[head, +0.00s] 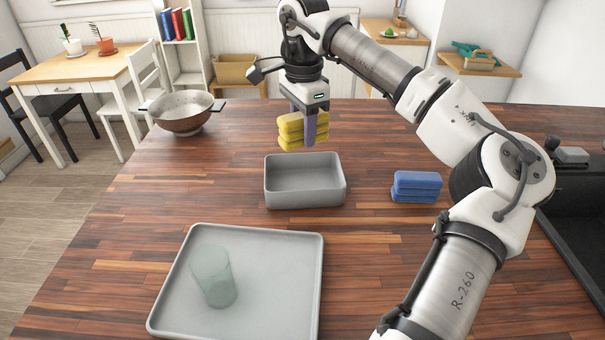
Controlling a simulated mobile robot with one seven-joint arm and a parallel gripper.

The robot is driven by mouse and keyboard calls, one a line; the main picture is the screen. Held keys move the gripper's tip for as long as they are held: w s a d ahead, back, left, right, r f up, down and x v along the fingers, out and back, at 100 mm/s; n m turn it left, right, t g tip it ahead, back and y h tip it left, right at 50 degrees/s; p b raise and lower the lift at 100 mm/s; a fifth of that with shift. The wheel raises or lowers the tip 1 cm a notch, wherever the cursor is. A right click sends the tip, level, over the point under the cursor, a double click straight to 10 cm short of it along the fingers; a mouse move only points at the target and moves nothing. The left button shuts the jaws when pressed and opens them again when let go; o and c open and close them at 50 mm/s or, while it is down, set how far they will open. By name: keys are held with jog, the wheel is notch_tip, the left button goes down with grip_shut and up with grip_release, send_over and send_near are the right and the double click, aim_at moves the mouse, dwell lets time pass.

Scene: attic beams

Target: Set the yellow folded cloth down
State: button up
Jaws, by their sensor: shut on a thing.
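The yellow folded cloth (290,127) is in the head view, just behind the grey open bin (305,195). My gripper (304,126) points down and is shut on the cloth, with one finger in front of it hiding part of it. The cloth shows as stacked yellow layers and looks roughly level. I cannot tell whether its underside touches the wooden table or hangs a little above it.
A blue folded cloth (416,186) lies right of the bin. A grey tray (285,234) in front holds a tilted-looking translucent cup (214,276). A metal colander (184,112) stands back left, and a black sink (578,235) is at right. Bare tabletop (190,185) lies left of the bin.

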aim_at(303, 188)
notch_tip(303, 188, down, 12)
jog(key=shift+r+p, duration=0.2)
jog(key=shift+p, duration=0.8)
jog(key=shift+f, duration=0.2)
jog(key=shift+f, duration=0.1)
jog(key=shift+f+b, duration=0.15)
jog(key=shift+b, duration=0.15)
jog(key=o, duration=1)
jog(key=shift+o, duration=0.2)
notch_tip(303, 188, up, 13)
jog(key=shift+f+b, duration=0.2)
jog(key=shift+b, duration=0.55)
